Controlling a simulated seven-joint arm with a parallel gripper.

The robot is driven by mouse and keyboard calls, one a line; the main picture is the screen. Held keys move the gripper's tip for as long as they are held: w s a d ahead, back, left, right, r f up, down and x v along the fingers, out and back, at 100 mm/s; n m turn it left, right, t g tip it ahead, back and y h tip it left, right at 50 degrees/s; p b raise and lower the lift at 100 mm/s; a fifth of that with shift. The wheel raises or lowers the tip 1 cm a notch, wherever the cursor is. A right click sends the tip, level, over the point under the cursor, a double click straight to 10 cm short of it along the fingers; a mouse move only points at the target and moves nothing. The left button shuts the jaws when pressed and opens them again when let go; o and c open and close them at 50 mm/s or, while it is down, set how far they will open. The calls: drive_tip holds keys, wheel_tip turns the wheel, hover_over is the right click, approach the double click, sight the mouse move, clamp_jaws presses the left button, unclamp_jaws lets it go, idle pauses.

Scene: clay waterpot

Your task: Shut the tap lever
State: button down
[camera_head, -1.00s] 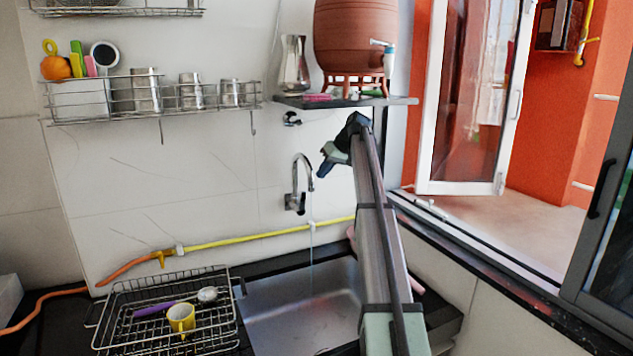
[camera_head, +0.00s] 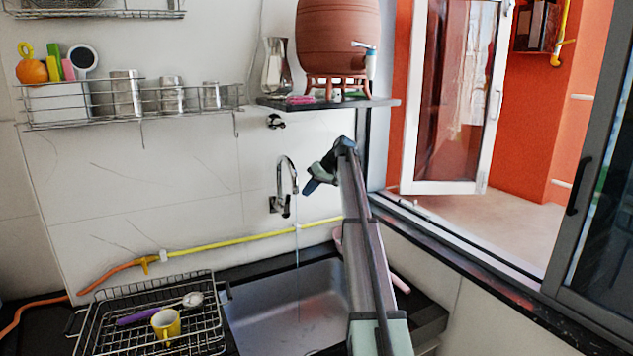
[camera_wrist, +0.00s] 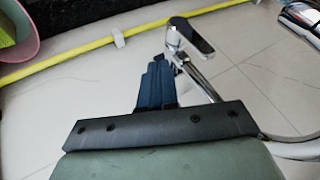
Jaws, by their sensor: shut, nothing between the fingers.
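The chrome gooseneck tap (camera_head: 286,172) stands against the tiled wall above the sink (camera_head: 290,305). A thin stream of water (camera_head: 297,248) falls from its spout. The tap's lever (camera_wrist: 190,36) shows in the wrist view, just beyond my fingertips and a little to their right. My gripper (camera_head: 309,188) is to the right of the spout in the head view, pointing down and left. In the wrist view my gripper's dark blue fingers (camera_wrist: 160,66) are shut and empty, close to the lever. I cannot tell whether they touch it.
A yellow hose (camera_head: 210,243) runs along the wall below the tap. A clay waterpot (camera_head: 338,38) stands on the shelf (camera_head: 385,102) above my gripper. A wire dish rack (camera_head: 195,345) with a yellow cup (camera_head: 166,324) is left of the sink. An open window is at right.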

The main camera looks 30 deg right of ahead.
drive_tip(key=shift+a+r, duration=0.1)
drive_tip(key=shift+a, duration=1.95)
drive_tip(key=shift+a+r, duration=0.2)
drive_tip(key=shift+a, duration=0.75)
drive_tip(key=s+d+r, duration=0.4)
drive_tip(key=d+r, duration=0.4)
drive_tip(key=shift+d+r, duration=0.2)
drive_tip(key=shift+d, duration=0.15)
